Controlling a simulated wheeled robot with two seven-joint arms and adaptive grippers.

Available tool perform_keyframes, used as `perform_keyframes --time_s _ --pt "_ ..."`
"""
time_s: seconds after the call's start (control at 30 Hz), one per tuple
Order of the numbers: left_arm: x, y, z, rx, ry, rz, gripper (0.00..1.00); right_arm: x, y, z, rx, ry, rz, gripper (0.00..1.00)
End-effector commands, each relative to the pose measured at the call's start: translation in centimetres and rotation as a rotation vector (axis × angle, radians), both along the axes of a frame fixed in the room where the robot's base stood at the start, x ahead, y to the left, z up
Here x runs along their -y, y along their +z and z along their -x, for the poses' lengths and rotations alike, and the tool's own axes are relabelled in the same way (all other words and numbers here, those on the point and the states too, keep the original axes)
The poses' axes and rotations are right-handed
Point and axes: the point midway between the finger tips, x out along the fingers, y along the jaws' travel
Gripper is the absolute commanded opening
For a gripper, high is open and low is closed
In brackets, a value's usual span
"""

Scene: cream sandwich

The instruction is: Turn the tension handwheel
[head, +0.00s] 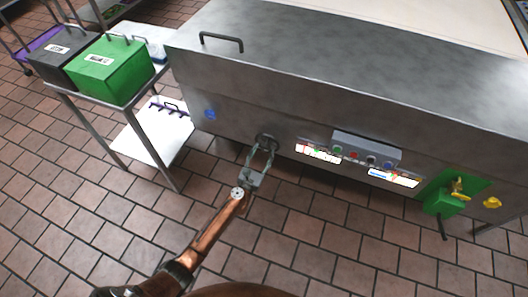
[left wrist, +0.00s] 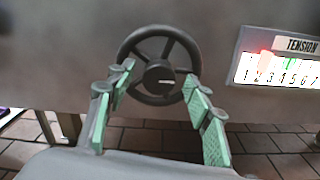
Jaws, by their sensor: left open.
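The tension handwheel (left wrist: 159,55) is a dark spoked wheel with a round hub, set on the grey metal front of the machine. In the head view the handwheel (head: 266,139) shows small, left of the control panel. My left gripper (head: 262,152) is in front of it with its fingers pointing at the wheel. In the left wrist view the open green-padded fingers (left wrist: 158,98) stand on either side of the lower wheel. I cannot tell whether they touch the rim. A lit TENSION scale (left wrist: 280,62) with numbers is right of the wheel. My right gripper is not in view.
The machine front carries a panel with buttons (head: 366,152), a green box with a yellow valve (head: 441,199) and a blue button (head: 210,114). A cart with a green bin (head: 108,70) stands at left. The tiled floor in front is clear.

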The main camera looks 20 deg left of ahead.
Motion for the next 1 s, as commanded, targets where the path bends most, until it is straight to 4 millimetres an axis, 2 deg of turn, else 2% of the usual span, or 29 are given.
perform_keyframes --time_s 0.33,0.9,1.0 --pt "-0.02 -0.01 -0.48 -0.001 0.000 -0.002 0.47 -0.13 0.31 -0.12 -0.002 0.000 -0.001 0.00" --pt "-0.01 -0.03 -0.45 -0.001 0.000 -0.002 0.08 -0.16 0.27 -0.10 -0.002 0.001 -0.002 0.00" --pt "-0.01 -0.03 -0.45 -0.001 0.000 -0.002 0.05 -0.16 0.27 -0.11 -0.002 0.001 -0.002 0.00"
